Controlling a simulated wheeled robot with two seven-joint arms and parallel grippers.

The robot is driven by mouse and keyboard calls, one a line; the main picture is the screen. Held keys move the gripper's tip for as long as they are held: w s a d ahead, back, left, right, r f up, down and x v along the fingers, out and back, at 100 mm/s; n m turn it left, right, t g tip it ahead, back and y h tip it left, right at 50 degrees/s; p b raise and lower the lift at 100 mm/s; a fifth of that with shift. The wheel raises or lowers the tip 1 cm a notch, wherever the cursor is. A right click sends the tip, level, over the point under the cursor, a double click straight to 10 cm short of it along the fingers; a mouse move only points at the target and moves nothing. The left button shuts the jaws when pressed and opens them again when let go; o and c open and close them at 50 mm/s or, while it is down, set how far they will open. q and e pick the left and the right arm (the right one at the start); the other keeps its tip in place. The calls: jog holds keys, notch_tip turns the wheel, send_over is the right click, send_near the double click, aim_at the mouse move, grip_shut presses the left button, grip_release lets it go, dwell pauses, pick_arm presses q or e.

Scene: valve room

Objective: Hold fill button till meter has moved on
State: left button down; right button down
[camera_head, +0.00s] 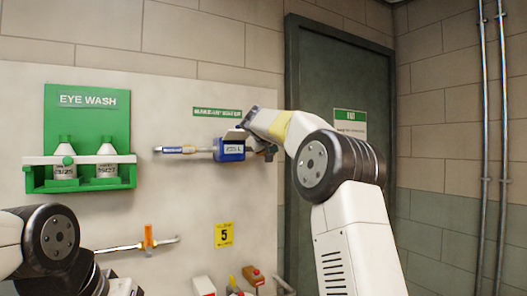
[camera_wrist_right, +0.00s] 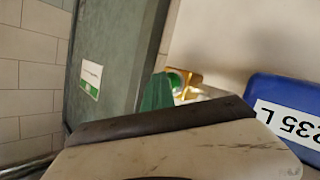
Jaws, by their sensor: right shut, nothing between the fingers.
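A blue meter (camera_head: 231,150) with a white number label sits on a horizontal pipe on the wall panel. In the right wrist view the blue meter (camera_wrist_right: 285,105) is at the right edge, its label reading "235 L" in part. My right gripper (camera_head: 243,128) is shut and empty, at the upper right side of the meter in the head view; I cannot tell whether it touches anything. Beyond my gripper in the wrist view are a green part (camera_wrist_right: 157,93) and a brass fitting (camera_wrist_right: 189,84). I cannot make out the fill button for certain. My left gripper is not in view.
A green eye wash station (camera_head: 88,125) with two bottles (camera_head: 107,160) is on the left. A lower pipe has an orange handle (camera_head: 149,238). A yellow "5" sign (camera_head: 224,235) is below the meter. A dark green door (camera_head: 345,85) stands right.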

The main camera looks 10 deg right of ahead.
jog(key=shift+s, duration=0.1)
jog(key=shift+s+d, duration=0.3)
jog(key=shift+s, duration=0.5)
jog(key=shift+s+d, duration=0.3)
jog(key=shift+s, duration=0.5)
jog(key=shift+s+d, duration=0.25)
jog(key=shift+s, duration=0.55)
jog(key=shift+s+d, duration=0.3)
jog(key=shift+s, duration=0.5)
